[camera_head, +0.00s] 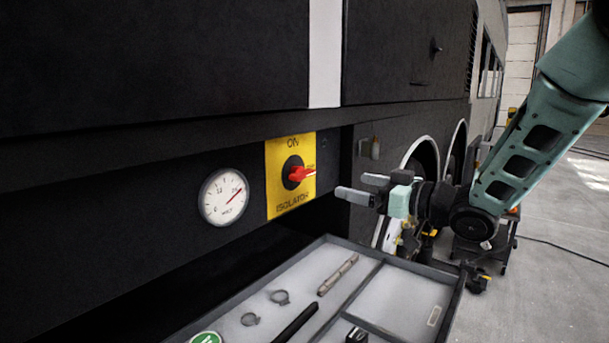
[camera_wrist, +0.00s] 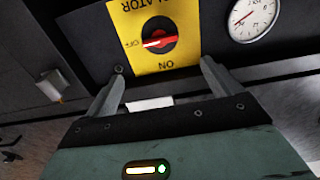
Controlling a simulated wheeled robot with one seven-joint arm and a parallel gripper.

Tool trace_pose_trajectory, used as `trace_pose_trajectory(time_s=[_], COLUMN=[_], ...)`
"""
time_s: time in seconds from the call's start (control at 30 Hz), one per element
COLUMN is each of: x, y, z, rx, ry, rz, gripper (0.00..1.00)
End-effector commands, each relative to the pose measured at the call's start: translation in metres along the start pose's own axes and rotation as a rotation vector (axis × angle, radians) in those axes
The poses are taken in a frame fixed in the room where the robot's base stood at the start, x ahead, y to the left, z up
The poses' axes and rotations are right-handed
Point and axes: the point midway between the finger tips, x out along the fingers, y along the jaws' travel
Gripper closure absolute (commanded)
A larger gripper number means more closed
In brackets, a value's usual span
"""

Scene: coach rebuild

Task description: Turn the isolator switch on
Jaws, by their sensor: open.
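The isolator switch is a red handle (camera_head: 298,174) on a black round base, mounted on a yellow plate (camera_head: 285,204) marked ON at the top and ISOLATOR at the bottom. The handle points to the right in the head view, towards small lettering at the plate's edge. In the wrist view the plate is upside down, and the red handle (camera_wrist: 160,42) points left to the OFF mark. My gripper (camera_head: 358,188) is open and empty, to the right of the plate and apart from the handle. Its two fingers (camera_wrist: 160,80) spread either side of the yellow plate in the wrist view.
A round white gauge (camera_head: 223,197) with a red needle sits left of the plate. Below is a grey tray (camera_head: 455,304) with rings, a pen-like rod and other small items. A small latch (camera_head: 375,148) is on the panel to the right. The dark coach body overhangs above.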

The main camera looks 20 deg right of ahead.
Motion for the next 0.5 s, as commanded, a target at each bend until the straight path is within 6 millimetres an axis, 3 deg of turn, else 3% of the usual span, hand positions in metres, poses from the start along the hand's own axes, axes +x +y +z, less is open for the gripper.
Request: trace_pose_trajectory(time_s=[0.5], x=[0.108], y=[-0.001], z=[-0.001], rx=[0.001], ry=[-0.001], rz=[-0.002], gripper=[0.10])
